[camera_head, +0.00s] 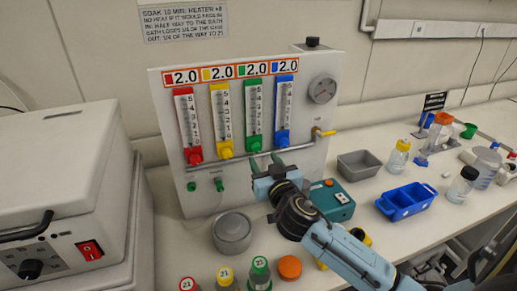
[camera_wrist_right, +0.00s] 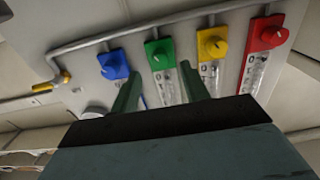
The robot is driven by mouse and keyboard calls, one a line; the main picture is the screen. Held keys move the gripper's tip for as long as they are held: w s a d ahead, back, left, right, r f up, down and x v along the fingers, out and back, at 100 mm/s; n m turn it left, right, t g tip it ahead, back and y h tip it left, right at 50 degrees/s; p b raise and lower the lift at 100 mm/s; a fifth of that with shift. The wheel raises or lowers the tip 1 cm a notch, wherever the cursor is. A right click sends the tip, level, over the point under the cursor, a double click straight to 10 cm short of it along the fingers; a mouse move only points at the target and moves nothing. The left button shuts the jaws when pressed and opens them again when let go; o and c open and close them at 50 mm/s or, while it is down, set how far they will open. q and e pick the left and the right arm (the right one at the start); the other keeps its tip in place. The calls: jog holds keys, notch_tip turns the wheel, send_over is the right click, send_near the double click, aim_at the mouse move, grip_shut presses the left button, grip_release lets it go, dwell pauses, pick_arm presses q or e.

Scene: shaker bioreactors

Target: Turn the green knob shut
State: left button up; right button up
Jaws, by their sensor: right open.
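The green knob (camera_head: 254,143) sits at the foot of the green flowmeter (camera_head: 254,105) on the white gas panel. In the right wrist view the green knob (camera_wrist_right: 158,57) shows beyond my fingertips, between the blue knob (camera_wrist_right: 114,66) and the yellow knob (camera_wrist_right: 212,45). My right gripper (camera_head: 266,161) is open in front of the panel, just below the green knob. Its two fingers also show in the wrist view (camera_wrist_right: 160,78), with nothing held between them. Any contact with the panel cannot be told. My left gripper is not in view.
A red knob (camera_head: 194,155) and yellow knob (camera_head: 225,149) are left of the green one, a blue knob (camera_head: 282,138) right. A metal pipe runs just below them. Capped bottles, a grey tray (camera_head: 358,165) and a blue rack (camera_head: 405,201) stand on the bench.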

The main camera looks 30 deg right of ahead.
aim_at(258, 150)
jog(key=shift+p+x, duration=0.3)
jog(key=shift+x, duration=2.3)
jog(key=shift+c, duration=0.4)
jog(key=c, duration=0.9)
jog(key=shift+n, duration=0.3)
